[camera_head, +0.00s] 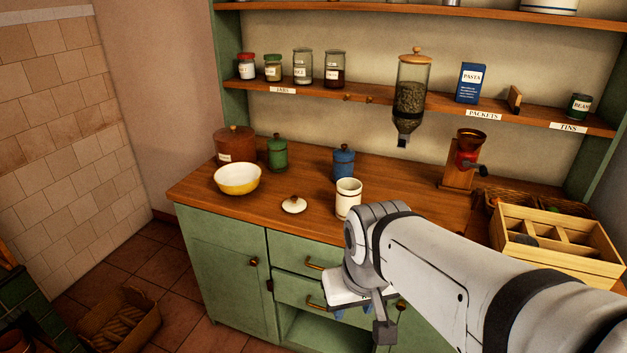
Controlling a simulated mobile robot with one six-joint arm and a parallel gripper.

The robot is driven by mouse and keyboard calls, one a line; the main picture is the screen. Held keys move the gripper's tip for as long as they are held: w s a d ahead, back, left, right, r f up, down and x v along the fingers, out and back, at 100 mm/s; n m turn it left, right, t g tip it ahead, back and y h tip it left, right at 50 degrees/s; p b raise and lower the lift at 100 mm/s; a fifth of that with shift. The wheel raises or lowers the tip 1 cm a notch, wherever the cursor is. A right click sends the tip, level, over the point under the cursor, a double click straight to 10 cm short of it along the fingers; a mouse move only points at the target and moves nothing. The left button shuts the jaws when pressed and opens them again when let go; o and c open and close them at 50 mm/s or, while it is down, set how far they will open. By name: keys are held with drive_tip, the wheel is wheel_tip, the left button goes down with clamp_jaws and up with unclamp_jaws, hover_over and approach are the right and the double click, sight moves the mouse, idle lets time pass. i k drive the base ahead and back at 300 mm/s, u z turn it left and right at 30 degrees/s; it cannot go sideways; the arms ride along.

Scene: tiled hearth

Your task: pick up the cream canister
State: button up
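The cream canister (348,198) stands upright on the wooden counter, near its front edge. It is white with dark bands, and its top is open. A cream lid with a brown knob (293,204) lies on the counter to its left. My gripper (356,308) is below the canister in the picture, in front of the green cabinet and apart from the canister. My wrist comes close to the canister's lower right in the picture.
A yellow bowl (237,180), a brown pot (235,143), a green canister (277,153) and a blue canister (343,162) stand on the counter (320,238). A grinder (462,160) and a divided wooden box (555,240) are at right. A dispenser (410,95) hangs from the shelf.

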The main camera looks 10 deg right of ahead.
sight(347, 189)
drive_tip(key=z, duration=0.05)
drive_tip(key=i, duration=0.9)
drive_tip(key=u, duration=0.05)
